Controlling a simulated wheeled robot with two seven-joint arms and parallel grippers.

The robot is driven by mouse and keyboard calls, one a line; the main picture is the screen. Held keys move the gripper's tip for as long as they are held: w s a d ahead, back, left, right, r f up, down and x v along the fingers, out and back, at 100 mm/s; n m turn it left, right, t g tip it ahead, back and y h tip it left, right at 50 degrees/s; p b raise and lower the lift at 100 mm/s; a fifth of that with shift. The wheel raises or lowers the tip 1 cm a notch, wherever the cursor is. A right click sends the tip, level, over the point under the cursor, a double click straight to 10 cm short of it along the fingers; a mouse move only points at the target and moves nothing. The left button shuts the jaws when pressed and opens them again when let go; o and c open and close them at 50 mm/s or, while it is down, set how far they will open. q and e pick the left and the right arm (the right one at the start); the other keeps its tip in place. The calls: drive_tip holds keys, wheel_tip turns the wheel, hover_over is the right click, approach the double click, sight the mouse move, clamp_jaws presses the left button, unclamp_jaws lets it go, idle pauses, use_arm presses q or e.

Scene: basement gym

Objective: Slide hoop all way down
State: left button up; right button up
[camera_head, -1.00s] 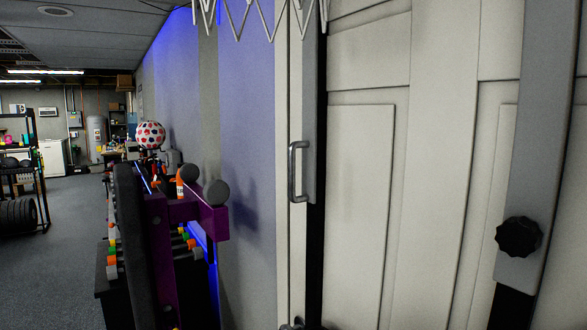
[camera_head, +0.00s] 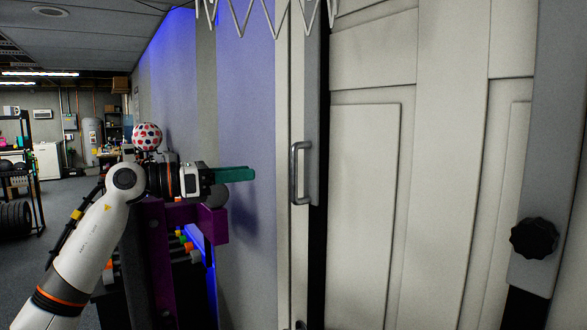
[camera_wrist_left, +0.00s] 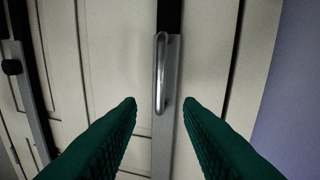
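The hoop is a metal loop handle (camera_head: 293,175) on a narrow grey upright strip (camera_head: 313,130) at the left edge of the pale panelled door. It stands upright and also shows in the left wrist view (camera_wrist_left: 161,75). My left gripper (camera_head: 250,174), with green fingers, is left of the hoop at about its height, pointing right towards it. In the left wrist view the fingers (camera_wrist_left: 159,103) are spread apart, with the hoop's lower end appearing between the tips. Nothing is held, and I see no contact. My right gripper is not in view.
The pale door (camera_head: 450,180) fills the right side, with a black knob (camera_head: 534,238) on a grey bar. A purple rack (camera_head: 160,260) stands under my left arm, with a spotted ball (camera_head: 147,137) behind it. White zigzag lattice (camera_head: 265,15) hangs above.

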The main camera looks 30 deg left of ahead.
use_arm(q)
drive_tip(key=p, duration=0.7)
hover_over(294, 195)
drive_tip(key=shift+w+a+r, duration=0.1)
drive_tip(key=shift+a+r, duration=0.2)
drive_tip(key=shift+a, duration=0.1)
drive_tip(key=shift+w+d+f, duration=0.15)
drive_tip(key=shift+w, duration=0.15)
drive_tip(key=shift+s, duration=0.1)
drive_tip(key=shift+c, duration=0.3)
clamp_jaws()
